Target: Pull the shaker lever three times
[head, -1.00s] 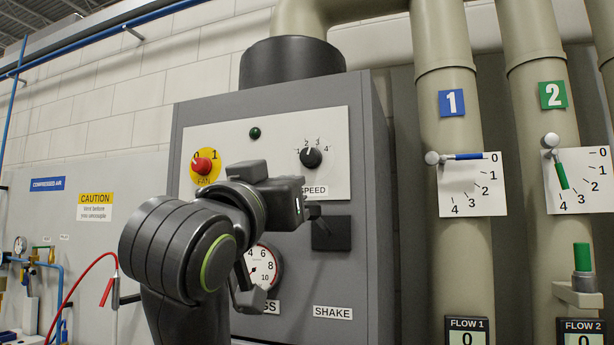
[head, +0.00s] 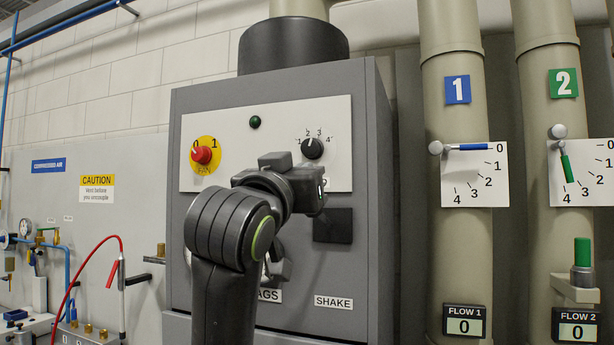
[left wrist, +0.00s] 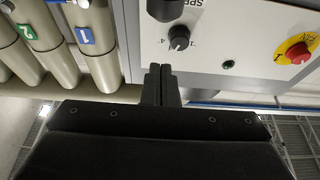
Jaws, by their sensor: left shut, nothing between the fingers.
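The grey machine (head: 368,250) carries a SHAKE label (head: 333,302) below a black square plate (head: 332,226) on its front. No lever handle shows clearly at the plate; my arm may hide it. My left gripper (left wrist: 161,72) is shut and empty in the left wrist view, its two fingers side by side in front of the panel. A black part (left wrist: 165,8), perhaps that plate, is at the top edge there, apart from the fingertips in the picture. In the head view my left arm covers the panel left of the plate, and the fingertips are hidden. My right gripper is out of view.
Above are the red fan knob (head: 202,155), the speed knob (head: 312,148) and a green lamp (head: 255,122). Pipes with a blue valve lever (head: 474,147) and a green valve lever (head: 567,168) stand on the right. A red hose (head: 88,262) hangs left.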

